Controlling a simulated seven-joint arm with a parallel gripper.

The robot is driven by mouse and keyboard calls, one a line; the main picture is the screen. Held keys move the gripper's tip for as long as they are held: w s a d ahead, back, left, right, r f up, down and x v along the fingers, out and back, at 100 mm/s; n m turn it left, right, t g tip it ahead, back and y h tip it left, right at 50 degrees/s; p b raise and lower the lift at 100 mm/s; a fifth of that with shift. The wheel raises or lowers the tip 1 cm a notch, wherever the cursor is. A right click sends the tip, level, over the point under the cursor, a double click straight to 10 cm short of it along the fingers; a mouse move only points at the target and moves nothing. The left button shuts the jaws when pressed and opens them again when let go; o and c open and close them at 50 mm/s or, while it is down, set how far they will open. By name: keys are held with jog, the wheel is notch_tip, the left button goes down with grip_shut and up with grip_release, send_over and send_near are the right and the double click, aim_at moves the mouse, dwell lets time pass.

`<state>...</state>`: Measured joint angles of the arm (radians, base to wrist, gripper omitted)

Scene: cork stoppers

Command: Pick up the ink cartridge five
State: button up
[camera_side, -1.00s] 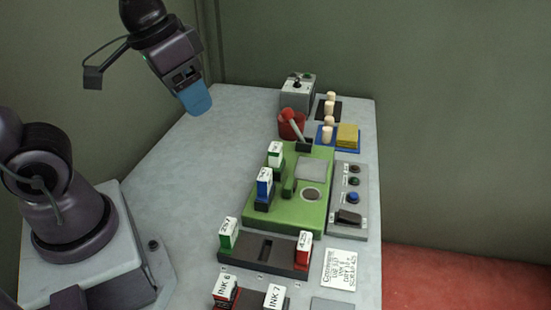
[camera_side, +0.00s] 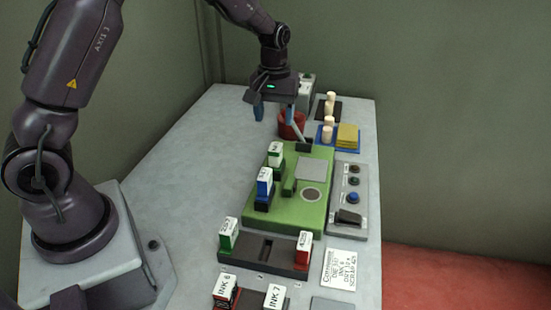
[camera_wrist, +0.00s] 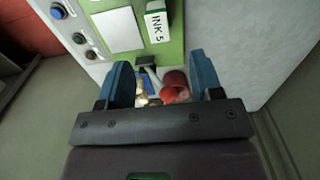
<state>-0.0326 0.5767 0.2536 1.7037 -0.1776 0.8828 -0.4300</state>
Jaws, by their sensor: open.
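The ink cartridge five, with a white label reading "INK 5" (camera_wrist: 157,28), stands at the top of the wrist view on the green board. In the side view it appears to be the white-and-green cartridge (camera_side: 275,151) at the board's back left; its label is too small to read there. A blue cartridge with a white top (camera_side: 264,186) stands in front of it. My gripper (camera_side: 275,113) is open and empty, pointing down behind and above the cartridge, near the red cup. Its two blue fingers (camera_wrist: 162,75) are spread apart in the wrist view.
The red cup (camera_side: 291,126) with a grey-handled tool is close to my gripper. A button panel (camera_side: 346,205) lies right of the green board (camera_side: 288,217). A dark rack (camera_side: 262,264) with two cartridges is in front. The table's left side is clear.

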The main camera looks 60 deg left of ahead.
aim_at(275, 147)
notch_tip(275, 147, down, 12)
jog(key=shift+w+d+r, duration=0.1)
jog(key=c, duration=0.9)
